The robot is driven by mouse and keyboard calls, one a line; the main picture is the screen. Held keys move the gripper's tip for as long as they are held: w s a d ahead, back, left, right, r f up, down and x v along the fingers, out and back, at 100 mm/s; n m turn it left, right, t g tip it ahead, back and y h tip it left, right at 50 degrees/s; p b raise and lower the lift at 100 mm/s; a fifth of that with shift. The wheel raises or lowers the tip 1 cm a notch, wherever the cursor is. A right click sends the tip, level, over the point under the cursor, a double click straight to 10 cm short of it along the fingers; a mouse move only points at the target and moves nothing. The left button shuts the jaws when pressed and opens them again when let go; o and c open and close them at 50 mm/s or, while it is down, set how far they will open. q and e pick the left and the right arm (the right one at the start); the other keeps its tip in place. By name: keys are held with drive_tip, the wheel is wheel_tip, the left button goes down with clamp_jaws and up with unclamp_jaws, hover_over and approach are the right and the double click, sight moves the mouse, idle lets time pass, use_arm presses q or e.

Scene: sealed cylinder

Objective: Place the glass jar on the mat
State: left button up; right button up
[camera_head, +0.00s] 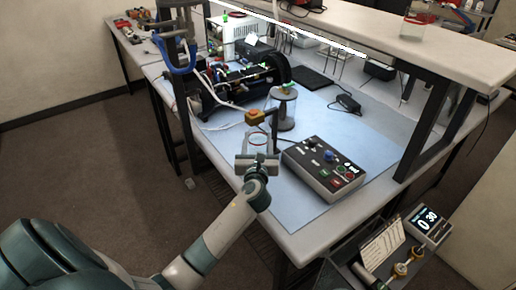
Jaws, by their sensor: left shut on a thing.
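The blue mat (287,209) covers much of the workbench top. My left gripper (257,160) reaches in from the lower left over the mat and is shut on a clear glass jar (257,140) with an orange-red ring. The gripper hides the jar's lower part, and I cannot tell whether the jar touches the mat. My right gripper is not in view.
Right of the jar stands a grey control box (325,170) with knobs. Behind the jar are an orange-brown block (255,117) and a clear cylinder (283,108) on a dark base. A raised shelf (440,50) crosses the back right. Bare mat lies in front.

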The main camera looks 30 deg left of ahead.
sight(258, 149)
use_arm(q)
drive_tip(key=shift+f, duration=1.7)
drive_tip(key=shift+f, duration=0.1)
drive_tip(key=o, duration=1.3)
drive_tip(key=shift+s+d, duration=0.1)
drive_tip(key=b+v, duration=0.1)
drive_tip(key=v, duration=1.1)
drive_tip(key=shift+b, duration=0.4)
